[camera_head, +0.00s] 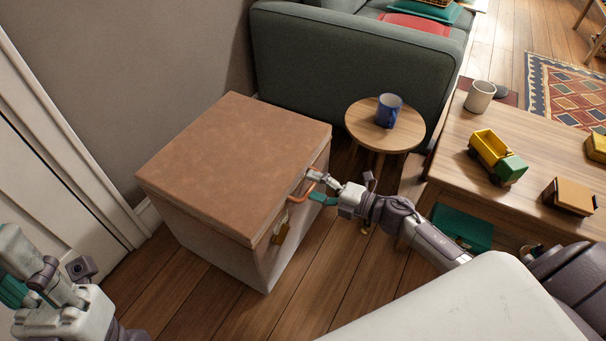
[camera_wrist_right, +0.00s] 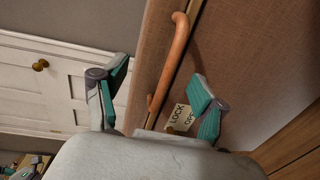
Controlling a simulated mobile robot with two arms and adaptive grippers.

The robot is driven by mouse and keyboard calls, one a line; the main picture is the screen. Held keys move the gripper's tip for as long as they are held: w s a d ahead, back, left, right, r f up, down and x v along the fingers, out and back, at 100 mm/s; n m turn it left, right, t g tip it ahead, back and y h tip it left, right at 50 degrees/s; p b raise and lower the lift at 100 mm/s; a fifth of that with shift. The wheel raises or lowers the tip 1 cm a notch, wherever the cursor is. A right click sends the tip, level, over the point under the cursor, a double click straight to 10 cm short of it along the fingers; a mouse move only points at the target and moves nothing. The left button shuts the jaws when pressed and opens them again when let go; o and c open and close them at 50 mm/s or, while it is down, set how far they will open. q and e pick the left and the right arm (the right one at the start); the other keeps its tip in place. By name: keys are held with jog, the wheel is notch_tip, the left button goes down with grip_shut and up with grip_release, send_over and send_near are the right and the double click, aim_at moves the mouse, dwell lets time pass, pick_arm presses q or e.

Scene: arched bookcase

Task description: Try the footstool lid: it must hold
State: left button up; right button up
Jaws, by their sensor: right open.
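The footstool (camera_head: 225,245) is a pale box with a brown padded lid (camera_head: 235,150). The lid lies flat on it and looks closed. An orange handle (camera_head: 299,192) sits on its right side, just below the lid edge; the wrist view shows it too (camera_wrist_right: 170,60). Below the handle is a brass-coloured latch plate (camera_head: 280,229), with lettering reading LOCK and OP in the wrist view (camera_wrist_right: 180,117). My right gripper (camera_head: 317,189) is open at the handle, its fingers either side of it in the wrist view; contact is unclear. My left gripper (camera_head: 22,270) is at lower left, fingers partly cut off.
A round side table (camera_head: 362,126) with a blue mug (camera_head: 389,110) stands behind my right gripper. A wooden table (camera_head: 450,140) with a toy truck (camera_head: 497,155) is at right. A green sofa (camera_head: 335,60) stands behind. A white door (camera_head: 60,150) is at left.

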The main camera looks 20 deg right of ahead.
jog(key=p+v, duration=0.1)
jog(key=v, duration=0.5)
jog(key=shift+s+d, duration=0.2)
jog(key=shift+s, duration=0.15)
dwell(0.7)
